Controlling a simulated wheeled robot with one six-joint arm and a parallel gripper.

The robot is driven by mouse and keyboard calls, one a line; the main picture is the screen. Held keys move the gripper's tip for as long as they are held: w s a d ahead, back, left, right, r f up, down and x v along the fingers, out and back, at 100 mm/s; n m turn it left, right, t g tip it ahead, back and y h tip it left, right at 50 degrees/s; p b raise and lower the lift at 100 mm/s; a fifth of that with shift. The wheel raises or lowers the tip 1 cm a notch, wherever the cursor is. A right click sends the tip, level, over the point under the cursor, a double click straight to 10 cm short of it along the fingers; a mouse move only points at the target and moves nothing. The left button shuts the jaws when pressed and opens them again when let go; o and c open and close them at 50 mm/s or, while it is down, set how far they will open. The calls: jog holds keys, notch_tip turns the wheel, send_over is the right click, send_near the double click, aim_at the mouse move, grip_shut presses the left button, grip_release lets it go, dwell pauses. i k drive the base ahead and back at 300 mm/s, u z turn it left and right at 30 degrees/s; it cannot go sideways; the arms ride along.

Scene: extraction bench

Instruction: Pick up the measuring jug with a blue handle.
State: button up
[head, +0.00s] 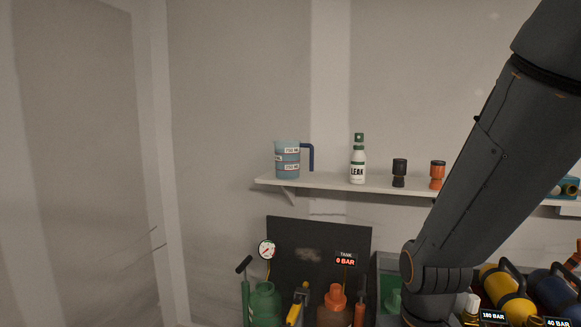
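The measuring jug (287,160) is a light blue, see-through cup with white and red labels. Its dark blue handle (310,157) sticks out to the right. It stands upright near the left end of the wall shelf (330,183). My arm comes down along the right side of the head view, well apart from the jug. My gripper is not visible; the arm runs down to the bottom edge of the picture.
On the shelf right of the jug stand a white LEAK bottle (358,163), a black fitting (399,172) and an orange-black one (437,175). Below are a dark panel (318,245), a gauge (267,250), a green cylinder (263,303) and a yellow cylinder (503,293). Space left of the shelf is free.

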aim_at(288, 153)
jog(key=u, duration=2)
jog(key=i, duration=1.45)
jog(key=z, duration=1.7)
